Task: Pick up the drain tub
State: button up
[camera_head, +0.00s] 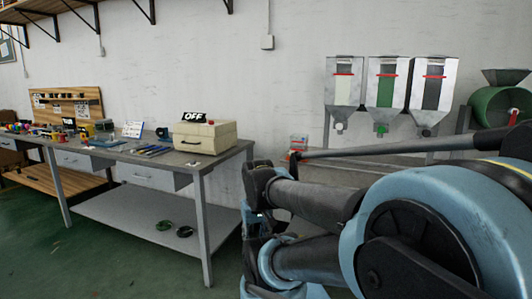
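I cannot make out a drain tub for certain in the head view. A small clear container with red marks (298,142) stands at the back, just behind my arm, and its lower part is hidden. My blue and dark grey arm fills the lower right of the picture and covers much of the bench behind it. My gripper's fingers do not show.
A long grey workbench (225,154) on the left holds a beige box (204,137) with an OFF sign, tools and small parts. Two dark green coils (164,225) lie on its lower shelf. Three hoppers (386,82) hang at the right. Green floor (100,270) is clear at front left.

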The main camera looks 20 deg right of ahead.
aim_at(299, 142)
jog(key=u, duration=1.75)
jog(key=k, duration=1.25)
jog(key=z, duration=1.95)
jog(key=i, duration=1)
jog(key=u, duration=0.05)
